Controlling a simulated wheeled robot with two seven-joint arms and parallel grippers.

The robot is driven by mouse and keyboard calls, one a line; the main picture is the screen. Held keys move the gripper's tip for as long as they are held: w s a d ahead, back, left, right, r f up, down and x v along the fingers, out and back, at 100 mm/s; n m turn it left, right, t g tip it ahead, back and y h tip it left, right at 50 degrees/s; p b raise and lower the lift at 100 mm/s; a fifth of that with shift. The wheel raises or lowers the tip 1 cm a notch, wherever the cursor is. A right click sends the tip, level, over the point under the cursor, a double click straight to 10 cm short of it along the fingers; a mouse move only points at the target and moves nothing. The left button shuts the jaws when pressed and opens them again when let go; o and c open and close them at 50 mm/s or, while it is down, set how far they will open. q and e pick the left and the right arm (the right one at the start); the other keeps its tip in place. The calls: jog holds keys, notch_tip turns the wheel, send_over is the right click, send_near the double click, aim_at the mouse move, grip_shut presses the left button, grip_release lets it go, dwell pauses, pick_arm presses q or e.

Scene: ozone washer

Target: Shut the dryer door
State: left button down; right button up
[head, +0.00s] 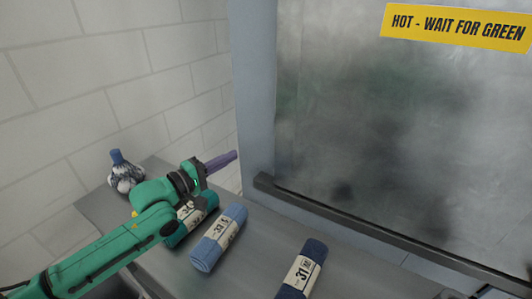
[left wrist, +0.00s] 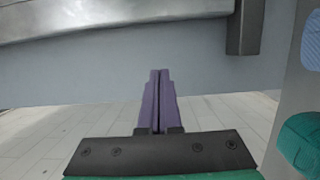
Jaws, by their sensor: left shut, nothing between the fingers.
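A large brushed-metal panel (head: 400,130), which looks like the dryer door, fills the right of the head view inside a blue-grey frame (head: 254,90). A dark bar (head: 360,228) runs along its lower edge. I cannot tell whether the door is fully shut. My left gripper (head: 235,156) is shut and empty, its purple fingers pointing right, just left of the frame; I cannot tell whether they touch it. In the left wrist view the closed fingers (left wrist: 160,72) point at a blue-grey surface (left wrist: 100,75). My right gripper is not in view.
A yellow sign (head: 457,27) reads "HOT - WAIT FOR GREEN". On the grey shelf (head: 250,262) lie a teal roll (head: 195,220), a light blue roll (head: 218,237) and a dark blue roll (head: 302,268). A patterned bundle (head: 125,174) stands by the white brick wall.

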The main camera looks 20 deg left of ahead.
pick_arm(q)
jog(key=p+x, duration=0.1)
jog(key=x, duration=0.3)
jog(key=p+x, duration=0.1)
jog(key=x, duration=0.4)
jog(key=shift+w+d+r, duration=0.2)
jog(key=shift+w, duration=0.05)
jog(key=d+p, duration=0.1)
jog(key=d, duration=0.1)
jog(key=s+d+p, duration=0.1)
jog(key=shift+s+d+f, duration=0.1)
jog(key=shift+d+f, duration=0.1)
jog(key=shift+d, duration=0.2)
